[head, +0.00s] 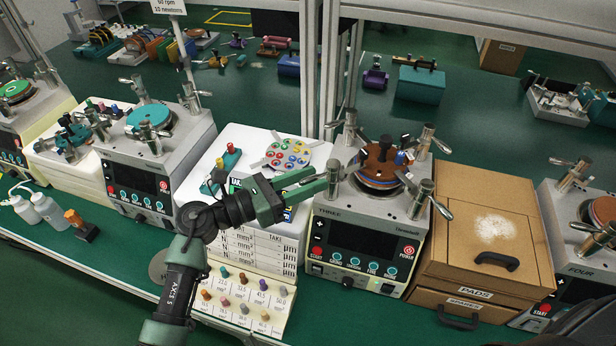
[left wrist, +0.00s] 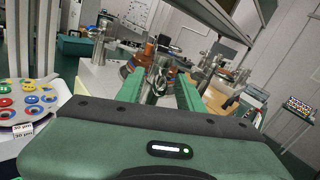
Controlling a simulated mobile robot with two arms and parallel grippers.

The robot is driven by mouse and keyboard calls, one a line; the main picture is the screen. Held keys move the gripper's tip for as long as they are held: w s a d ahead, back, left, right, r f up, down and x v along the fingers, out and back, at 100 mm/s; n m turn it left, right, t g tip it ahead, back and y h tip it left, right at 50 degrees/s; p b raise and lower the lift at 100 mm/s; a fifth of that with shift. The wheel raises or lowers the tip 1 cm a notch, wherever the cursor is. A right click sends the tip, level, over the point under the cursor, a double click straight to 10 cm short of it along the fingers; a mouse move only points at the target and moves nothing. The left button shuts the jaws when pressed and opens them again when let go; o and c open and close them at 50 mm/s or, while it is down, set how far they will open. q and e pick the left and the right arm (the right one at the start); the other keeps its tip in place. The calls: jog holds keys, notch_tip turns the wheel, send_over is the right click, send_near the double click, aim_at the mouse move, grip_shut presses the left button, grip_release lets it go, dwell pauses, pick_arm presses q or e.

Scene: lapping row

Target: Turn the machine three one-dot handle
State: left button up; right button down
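Machine three (head: 360,240) is a grey box labelled THREE, with a dark screen, teal buttons and a copper-coloured round plate (head: 385,165) on top. Several metal posts with lever handles stand around the plate. My left gripper (head: 322,181) is open at the front-left post (head: 334,178), its green fingers pointing right. In the left wrist view, a shiny metal handle (left wrist: 160,78) shows between the two spread fingers. I cannot tell whether they touch it. Dot marks on the handles are too small to read. My right gripper is not in view.
A cardboard pads box (head: 480,225) stands close to the right of machine three. A white stack with a tray of coloured pieces (head: 288,154) stands to its left. Machine four (head: 575,255) is at far right. A grey frame post (head: 309,70) rises behind.

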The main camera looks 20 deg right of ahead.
pick_arm(q)
grip_shut()
dwell(1.4)
